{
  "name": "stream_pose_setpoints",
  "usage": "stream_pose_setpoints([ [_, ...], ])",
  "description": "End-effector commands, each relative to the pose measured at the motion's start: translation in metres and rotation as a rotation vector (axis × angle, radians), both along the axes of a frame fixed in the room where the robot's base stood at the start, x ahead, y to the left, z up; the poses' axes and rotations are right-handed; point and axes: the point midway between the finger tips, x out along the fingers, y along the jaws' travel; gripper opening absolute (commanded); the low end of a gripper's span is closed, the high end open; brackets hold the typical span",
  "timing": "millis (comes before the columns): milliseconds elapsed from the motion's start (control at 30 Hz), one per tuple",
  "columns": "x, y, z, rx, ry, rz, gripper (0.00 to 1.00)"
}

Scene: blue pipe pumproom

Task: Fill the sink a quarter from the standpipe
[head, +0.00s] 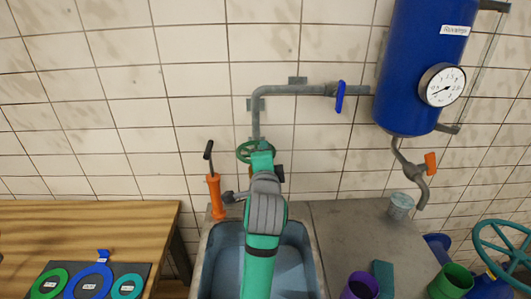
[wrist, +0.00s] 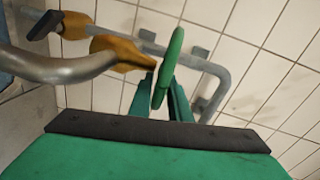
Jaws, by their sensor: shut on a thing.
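The grey standpipe (head: 255,108) comes down the tiled wall behind the sink, with a green handwheel (head: 243,150) near its lower end. My gripper (head: 262,154) is at this wheel, my arm reaching over the sink. In the wrist view my gripper's two green fingers (wrist: 166,98) are shut on the rim of the handwheel (wrist: 171,58), seen nearly edge-on. A grey spout (wrist: 60,68) curves in from the left. The blue-grey sink (head: 225,250) lies below, its middle hidden by my arm. I cannot tell whether it holds water.
An orange hand pump (head: 215,197) stands left of the spout. A blue-handled valve (head: 340,96) sits on the upper pipe, beside a blue tank (head: 422,60) with a gauge (head: 442,85). A small bucket (head: 401,206) and purple cup (head: 360,287) stand right of the sink.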

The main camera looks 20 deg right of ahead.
Motion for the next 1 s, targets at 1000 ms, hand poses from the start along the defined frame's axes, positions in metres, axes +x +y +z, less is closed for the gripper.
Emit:
stream_pose_setpoints([
  [1000,-0.0016,-0.0026,-0.0045,0.004,0.012,-0.005,0.30],
])
